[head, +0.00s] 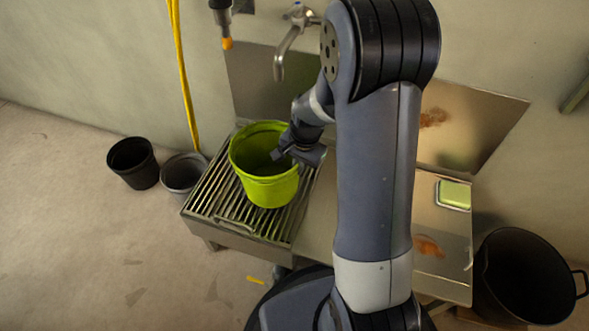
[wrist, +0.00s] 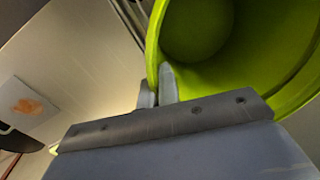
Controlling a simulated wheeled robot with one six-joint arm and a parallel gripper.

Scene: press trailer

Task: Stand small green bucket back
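The small green bucket (head: 270,190) is on the slatted metal grate (head: 222,200), its open mouth up and looking about upright. Whether its base rests fully on the slats is hard to tell. My gripper (head: 279,154) is at the right side of its rim, reaching in from the right. In the wrist view, the green bucket (wrist: 205,85) fills the upper right. The fingers of my gripper (wrist: 158,88) are close together with the bucket's wall between them, one inside and one outside. The gripper looks shut on the rim.
A black bucket (head: 133,164) and a grey bucket (head: 184,174) stand on the floor at left. A faucet (head: 290,45) and yellow hose (head: 183,80) are behind. A green sponge (head: 454,194) lies on the right counter; a large black pot (head: 525,275) stands at far right.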

